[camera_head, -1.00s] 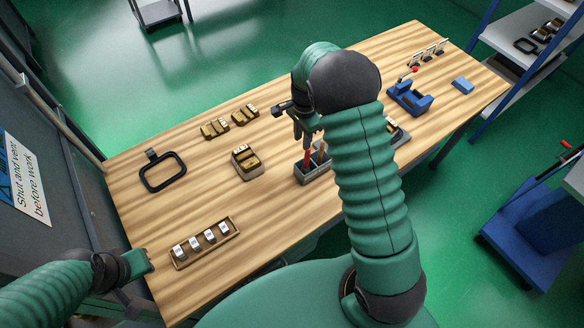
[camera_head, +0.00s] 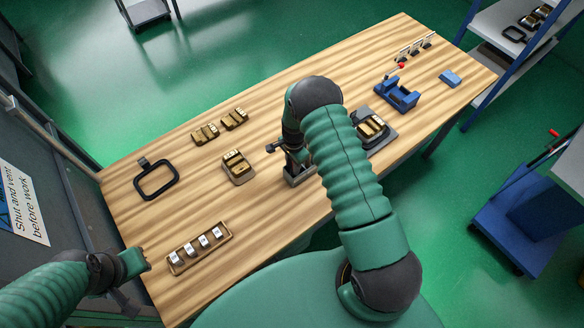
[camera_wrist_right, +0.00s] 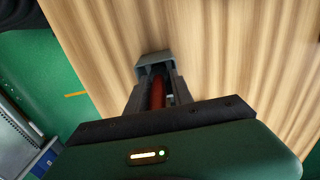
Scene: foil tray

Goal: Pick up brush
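The brush's red handle (camera_wrist_right: 157,92) stands between the two fingers of my right gripper (camera_wrist_right: 158,84) in the right wrist view. The fingers look open around it, with a dark gap at the sides. The brush's head is hidden. Beyond the fingertips is the grey holder (camera_wrist_right: 153,60). In the head view my right gripper (camera_head: 294,164) is low over the grey holder (camera_head: 300,181), and my forearm hides much of it. My left gripper (camera_head: 136,262) is at the table's left front edge, away from the objects; its fingers are too unclear to read.
On the wooden table (camera_head: 275,225) are a tray of silver pieces (camera_head: 200,246), a small brass-filled tray (camera_head: 238,168), a black frame (camera_head: 157,179) and a blue fixture (camera_head: 398,94). A dark tray of brass pieces (camera_head: 372,130) lies right of my arm. The front middle is clear.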

